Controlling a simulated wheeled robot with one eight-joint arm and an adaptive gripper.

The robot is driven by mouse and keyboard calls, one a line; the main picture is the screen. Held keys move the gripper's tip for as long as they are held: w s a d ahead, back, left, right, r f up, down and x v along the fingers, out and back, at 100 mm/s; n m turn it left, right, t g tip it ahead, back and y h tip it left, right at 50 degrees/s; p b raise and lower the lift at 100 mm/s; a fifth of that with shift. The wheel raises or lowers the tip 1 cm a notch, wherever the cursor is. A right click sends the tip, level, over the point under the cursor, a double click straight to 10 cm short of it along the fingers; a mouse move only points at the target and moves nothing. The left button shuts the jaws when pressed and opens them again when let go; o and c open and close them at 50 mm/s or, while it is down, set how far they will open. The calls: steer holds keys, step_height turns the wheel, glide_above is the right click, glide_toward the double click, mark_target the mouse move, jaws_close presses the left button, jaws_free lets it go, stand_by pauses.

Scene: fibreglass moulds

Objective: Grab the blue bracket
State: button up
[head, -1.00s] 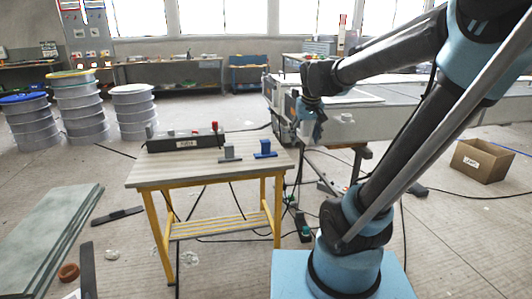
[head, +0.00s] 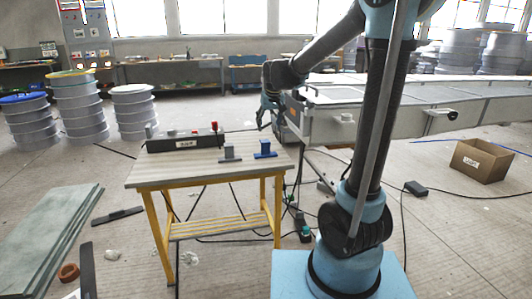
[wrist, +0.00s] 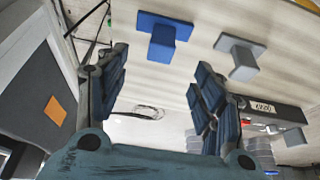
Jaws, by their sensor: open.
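The blue bracket (head: 265,150) stands on the right part of the small yellow-legged table (head: 150,178), near its right edge. In the wrist view the blue bracket (wrist: 163,38) shows beyond and between the open fingers, near the top of the picture. My gripper (wrist: 155,90) is open and empty. In the head view my gripper (head: 266,112) is above and just beyond the table's right rear corner, pointing down, apart from the bracket.
A grey bracket (head: 230,153) stands just left of the blue one. A dark labelled box (head: 185,143) with a red knob lies along the table's rear. A long grey conveyor-like bench (head: 400,115) runs behind on the right. A cardboard box (head: 482,160) sits on the floor.

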mark_target(266, 142)
steer(key=x, duration=0.8)
steer(key=shift+w+a+x, duration=0.1)
steer(key=shift+a+x, duration=0.05)
steer(key=shift+x, duration=0.9)
steer(key=shift+w+a+x, duration=0.15)
steer(key=shift+x, duration=0.85)
steer(key=shift+w+f, duration=0.2)
steer(key=shift+f, duration=0.3)
steer(key=c, duration=1.2)
